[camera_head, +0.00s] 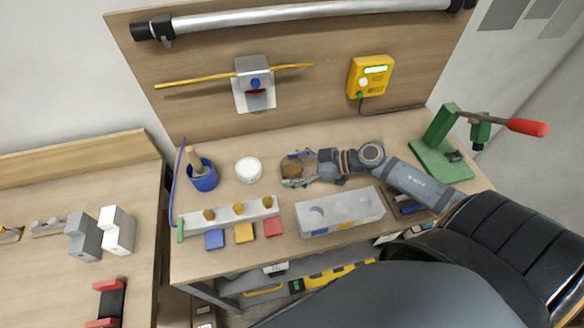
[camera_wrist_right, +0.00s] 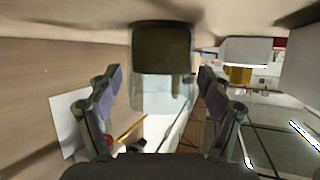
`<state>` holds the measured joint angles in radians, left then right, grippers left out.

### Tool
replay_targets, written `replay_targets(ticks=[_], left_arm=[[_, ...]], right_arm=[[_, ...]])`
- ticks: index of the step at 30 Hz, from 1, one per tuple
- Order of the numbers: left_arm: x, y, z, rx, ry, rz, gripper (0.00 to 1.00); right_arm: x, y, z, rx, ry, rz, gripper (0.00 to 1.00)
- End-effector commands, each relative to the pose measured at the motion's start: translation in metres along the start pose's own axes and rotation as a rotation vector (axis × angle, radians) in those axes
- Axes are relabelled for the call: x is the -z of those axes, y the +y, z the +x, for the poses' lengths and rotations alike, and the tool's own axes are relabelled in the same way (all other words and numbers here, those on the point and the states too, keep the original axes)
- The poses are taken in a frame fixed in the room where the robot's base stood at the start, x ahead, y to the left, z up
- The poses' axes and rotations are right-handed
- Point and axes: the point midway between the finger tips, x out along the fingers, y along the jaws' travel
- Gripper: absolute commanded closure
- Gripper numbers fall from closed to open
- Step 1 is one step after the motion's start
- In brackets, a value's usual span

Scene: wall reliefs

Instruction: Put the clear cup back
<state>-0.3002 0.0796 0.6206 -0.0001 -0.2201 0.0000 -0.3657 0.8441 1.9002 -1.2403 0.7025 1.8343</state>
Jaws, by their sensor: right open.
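The clear cup (camera_head: 291,169), with a brownish look inside, is at the fingers of my right gripper (camera_head: 297,169), over the middle of the workbench. In the right wrist view, the clear cup (camera_wrist_right: 160,92) shows see-through walls and a dark brown end, between the two fingers of my right gripper (camera_wrist_right: 160,88). The fingers are open, with a visible gap on each side of the cup. I cannot tell whether the cup rests on the bench. My left gripper is not in view.
A white round container (camera_head: 248,169) and a blue pot (camera_head: 203,180) stand left of the cup. A grey block with round recesses (camera_head: 340,213) lies in front. A rack (camera_head: 230,216) is front left; a green press (camera_head: 440,160) is right. Little bench is free around the cup.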

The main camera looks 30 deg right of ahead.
Motion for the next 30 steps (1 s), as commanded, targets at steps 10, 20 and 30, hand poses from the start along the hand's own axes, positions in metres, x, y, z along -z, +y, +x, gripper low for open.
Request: replay_targets(ticks=[10, 20, 30], left_arm=[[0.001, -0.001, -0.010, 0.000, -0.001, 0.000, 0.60], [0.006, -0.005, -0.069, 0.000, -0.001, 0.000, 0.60], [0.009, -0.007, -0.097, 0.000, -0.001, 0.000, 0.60]], right_arm=[[0.003, -0.001, -0.016, 0.004, -0.005, -0.001, 0.21], [0.011, 0.000, -0.082, 0.000, -0.009, 0.005, 0.21], [0.004, 0.000, -0.121, -0.001, -0.002, 0.001, 0.21]])
